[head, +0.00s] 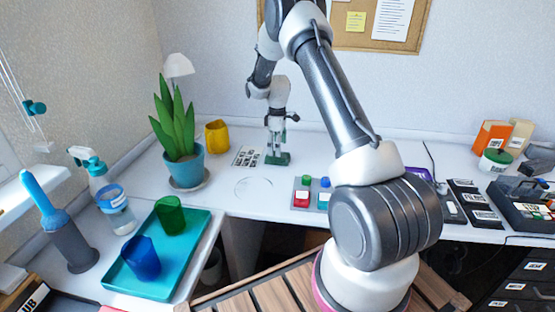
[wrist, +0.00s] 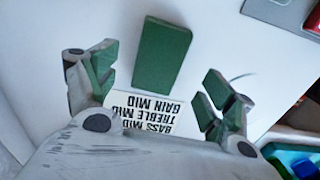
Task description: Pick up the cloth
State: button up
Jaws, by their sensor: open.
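A green rectangular piece (head: 279,159), which looks like the folded cloth, lies flat on the white desk below my gripper (head: 276,143). In the wrist view the cloth (wrist: 162,55) shows as a plain dark green block between and slightly beyond the fingertips. My gripper (wrist: 160,75) is open, with green-padded fingers to either side and nothing held. The cloth looks apart from both fingers, and my gripper partly covers it in the head view.
A yellow mug (head: 217,136) and a potted plant (head: 184,165) stand further left. A tray with small coloured blocks (head: 312,184) lies in front right. A clear round dish (head: 254,187) lies in front.

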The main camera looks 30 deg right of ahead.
aim_at(278, 158)
notch_tip(278, 158, down, 5)
jog(key=c, duration=1.1)
